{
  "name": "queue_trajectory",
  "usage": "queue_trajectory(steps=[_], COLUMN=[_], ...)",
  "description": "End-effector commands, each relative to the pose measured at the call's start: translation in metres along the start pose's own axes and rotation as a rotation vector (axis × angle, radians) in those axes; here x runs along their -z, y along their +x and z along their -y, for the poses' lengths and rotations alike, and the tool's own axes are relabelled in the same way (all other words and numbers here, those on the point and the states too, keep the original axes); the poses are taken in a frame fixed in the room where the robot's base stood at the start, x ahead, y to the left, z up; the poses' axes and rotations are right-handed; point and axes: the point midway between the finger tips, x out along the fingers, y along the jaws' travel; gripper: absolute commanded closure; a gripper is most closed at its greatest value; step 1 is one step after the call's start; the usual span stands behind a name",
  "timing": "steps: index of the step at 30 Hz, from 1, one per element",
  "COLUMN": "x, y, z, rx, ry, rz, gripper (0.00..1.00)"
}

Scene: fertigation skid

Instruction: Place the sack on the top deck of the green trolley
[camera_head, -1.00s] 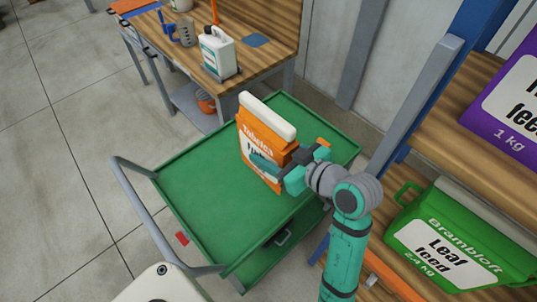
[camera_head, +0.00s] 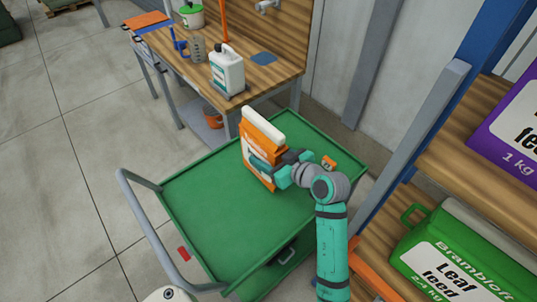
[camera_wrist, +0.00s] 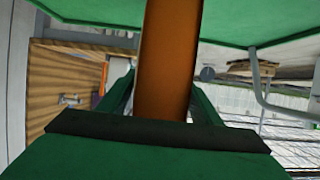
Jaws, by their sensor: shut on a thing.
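The sack (camera_head: 254,136) is orange with a white label and a white rolled top. It is upright over the far part of the green trolley's top deck (camera_head: 225,215). My gripper (camera_head: 268,170) is shut on the sack from its right side and covers part of the label. In the wrist view the sack (camera_wrist: 168,60) is a brown-orange strip between my fingers, with the green deck (camera_wrist: 275,18) along the top edge. I cannot tell whether the sack's base touches the deck.
A wooden workbench (camera_head: 265,70) with a white jug (camera_head: 227,72) stands behind the trolley. Shelves at right hold a green Leaf feed container (camera_head: 465,255) and a purple pack (camera_head: 515,130). The trolley's grey handle (camera_head: 145,225) is at left. The deck's near left part is clear.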

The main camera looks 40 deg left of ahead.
Motion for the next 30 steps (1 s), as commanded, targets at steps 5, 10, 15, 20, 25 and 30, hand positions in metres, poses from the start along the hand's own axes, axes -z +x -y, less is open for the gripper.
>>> queue_trajectory(steps=[5,10,15,20,25,30], x=[-0.01,-0.029,-0.032,-0.032,-0.035,-0.036], y=[0.01,0.018,0.019,0.019,0.021,0.021], z=[-0.004,-0.004,-0.003,-0.003,-0.003,-0.003], rx=[-0.002,-0.003,-0.002,-0.002,-0.002,-0.001], ry=[0.001,0.002,-0.002,-0.001,0.0,0.0], rz=[-0.003,-0.003,-0.004,-0.004,-0.004,0.0], gripper=[0.99,0.99,0.99,0.99,0.99,0.23])
